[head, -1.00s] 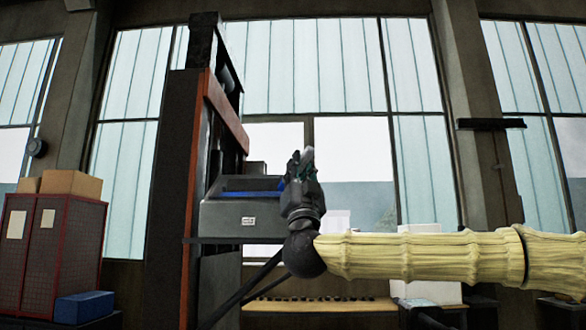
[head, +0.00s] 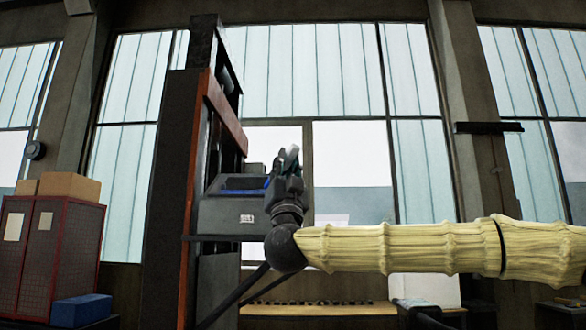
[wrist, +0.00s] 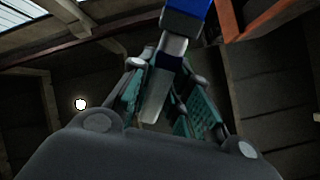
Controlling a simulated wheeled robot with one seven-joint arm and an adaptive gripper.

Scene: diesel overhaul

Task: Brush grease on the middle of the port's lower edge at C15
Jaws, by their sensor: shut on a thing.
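My gripper (head: 289,160) is raised in the middle of the head view, with its fingers pointing up. In the wrist view its teal-padded fingers (wrist: 157,97) are shut on a pale grey tool (wrist: 163,80), which has a blue part (wrist: 187,18) at its far end. I take this tool for the brush; its bristles cannot be made out. In the head view only a small pale piece of it (head: 291,152) shows at the fingers. I cannot make out the port, its lower edge or a C15 mark in either view.
A grey box (head: 233,213) with a white label and a blue strip is by the dark column (head: 168,165) with orange edges, close left of my gripper in the picture. A red mesh cabinet (head: 48,255) with cartons stands at the far left, near a blue box (head: 80,311). Tall windows are behind.

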